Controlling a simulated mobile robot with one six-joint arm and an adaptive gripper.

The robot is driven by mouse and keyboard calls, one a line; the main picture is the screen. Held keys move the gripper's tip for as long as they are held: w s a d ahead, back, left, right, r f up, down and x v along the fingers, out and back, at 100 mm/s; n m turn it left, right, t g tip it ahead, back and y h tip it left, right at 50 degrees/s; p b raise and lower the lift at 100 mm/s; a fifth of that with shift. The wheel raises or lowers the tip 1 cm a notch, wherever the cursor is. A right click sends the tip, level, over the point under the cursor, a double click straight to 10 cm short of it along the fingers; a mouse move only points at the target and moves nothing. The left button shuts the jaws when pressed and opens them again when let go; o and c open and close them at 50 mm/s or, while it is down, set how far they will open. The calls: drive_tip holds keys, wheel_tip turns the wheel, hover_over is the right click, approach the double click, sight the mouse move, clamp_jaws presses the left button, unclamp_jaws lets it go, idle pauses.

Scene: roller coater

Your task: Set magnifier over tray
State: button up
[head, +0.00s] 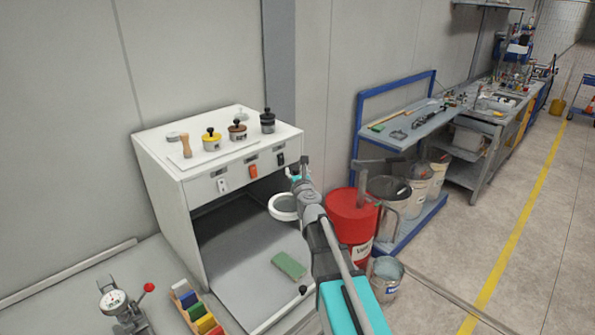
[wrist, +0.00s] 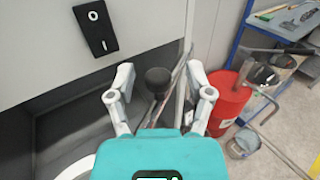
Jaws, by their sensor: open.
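The magnifier (head: 284,207), a round white-rimmed ring, hangs at the cabinet's open front, left of my arm. Part of its pale rim shows at the lower left of the wrist view (wrist: 76,170). My gripper (head: 298,172) is open in front of the cabinet's right edge. In the wrist view, a dark round knob (wrist: 158,80) appears between the two open fingers. I cannot tell whether they touch it, or how it joins the magnifier. A flat grey tray-like surface (head: 245,295) lies in the cabinet's lower opening, with a green block (head: 289,265) on it.
The white cabinet (head: 160,165) carries several knobbed pots on top and switches on its front. A clamp-like gauge (head: 122,305) and a rack of coloured blocks (head: 197,310) stand at left. A red drum (head: 350,215) and a blue-framed bench (head: 400,130) are at right.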

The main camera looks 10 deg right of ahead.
drive_tip(key=s, duration=1.1)
drive_tip(key=shift+s+a, duration=0.1)
drive_tip(key=shift+s, duration=0.1)
